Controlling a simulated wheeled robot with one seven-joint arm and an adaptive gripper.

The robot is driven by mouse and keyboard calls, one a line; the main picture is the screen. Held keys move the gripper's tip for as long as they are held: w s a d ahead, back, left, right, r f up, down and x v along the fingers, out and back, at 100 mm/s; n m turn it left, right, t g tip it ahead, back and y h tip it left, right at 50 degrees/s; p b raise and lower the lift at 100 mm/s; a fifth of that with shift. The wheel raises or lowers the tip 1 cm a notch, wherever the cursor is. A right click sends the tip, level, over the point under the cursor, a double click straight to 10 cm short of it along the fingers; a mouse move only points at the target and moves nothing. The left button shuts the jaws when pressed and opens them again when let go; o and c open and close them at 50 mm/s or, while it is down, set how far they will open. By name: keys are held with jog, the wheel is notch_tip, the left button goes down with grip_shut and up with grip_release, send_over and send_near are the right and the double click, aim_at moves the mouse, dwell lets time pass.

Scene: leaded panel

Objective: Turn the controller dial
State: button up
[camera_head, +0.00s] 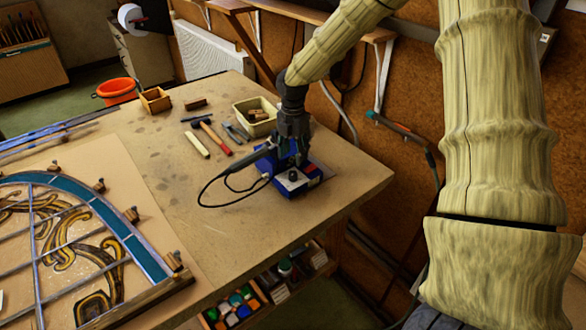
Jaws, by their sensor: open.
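The controller (311,183) is a small blue box with a pale top panel, standing on the workbench near its right corner. Its dial (293,176) is a small dark knob on the pale panel. My gripper (292,158) is dark and points down over the back of the controller, close behind the dial. Its jaws are open, with nothing seen between them. The gripper hides the rear part of the controller. I cannot tell whether a fingertip touches the box.
A soldering iron (246,161) with a looping black cable (201,190) lies left of the controller. A hammer (215,138), a cream bin (242,120) and other tools stand behind. The leaded panel (125,236) fills the bench's left. Bare bench (240,225) lies in front.

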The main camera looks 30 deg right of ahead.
aim_at(293, 173)
jog(key=shift+f+p, duration=1.1)
jog(key=shift+f, duration=2.75)
jog(key=c, duration=1.1)
